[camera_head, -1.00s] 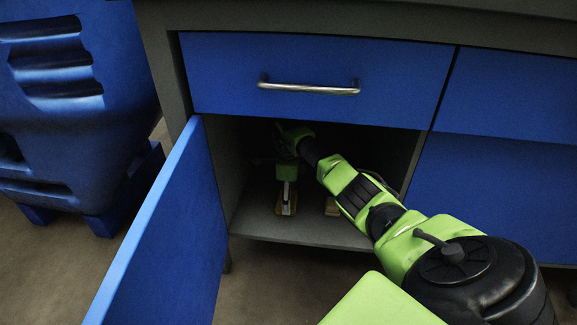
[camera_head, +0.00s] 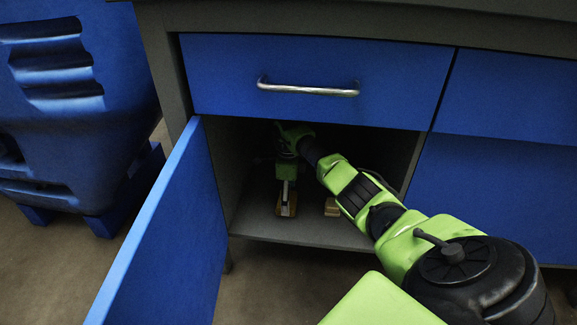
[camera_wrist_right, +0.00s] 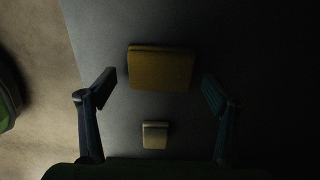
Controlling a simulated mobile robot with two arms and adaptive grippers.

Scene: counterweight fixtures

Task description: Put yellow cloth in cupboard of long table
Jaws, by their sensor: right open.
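The yellow cloth (camera_wrist_right: 160,68) is a flat, thick rectangle lying on the cupboard's grey floor in the right wrist view. In the head view it is a small tan-yellow patch (camera_head: 287,209) under my right gripper. My right gripper (camera_head: 287,203) points down inside the open cupboard (camera_head: 315,232). In the right wrist view, the gripper (camera_wrist_right: 157,90) has its fingers wide apart, one on each side of the cloth, with gaps and no contact visible. My left gripper is out of view.
A smaller pale block (camera_wrist_right: 155,134) lies beside the cloth; it shows partly behind my arm in the head view (camera_head: 331,207). The blue door (camera_head: 170,235) stands open at left. A closed drawer (camera_head: 310,75) is just above. A blue bin (camera_head: 75,110) stands left.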

